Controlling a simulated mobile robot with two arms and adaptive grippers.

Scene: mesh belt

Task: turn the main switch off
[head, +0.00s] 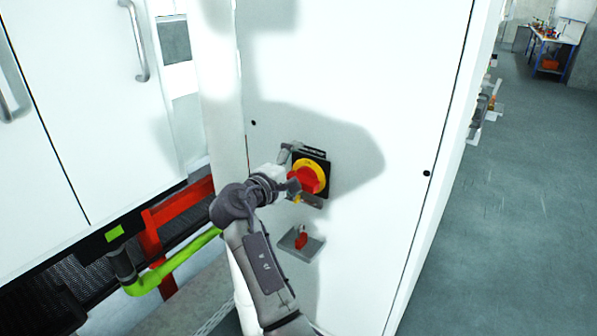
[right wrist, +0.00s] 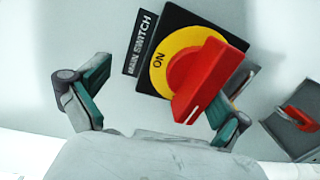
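The main switch has a red handle (head: 305,181) on a yellow dial and a black square plate, set on a white cabinet door. In the right wrist view the red handle (right wrist: 208,78) stands between my finger tips, its white mark toward the lower left. The yellow dial (right wrist: 160,68) shows the word ON, and the label (right wrist: 140,43) reads MAIN SWITCH. My right gripper (head: 291,174) is in front of the switch. Its fingers are spread wide in the right wrist view (right wrist: 168,80), with the handle overlapping the right one. Contact cannot be told. My left gripper is out of view.
A red frame (head: 150,240) and a green pipe (head: 170,268) are at lower left. Open grey floor (head: 520,200) lies to the right.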

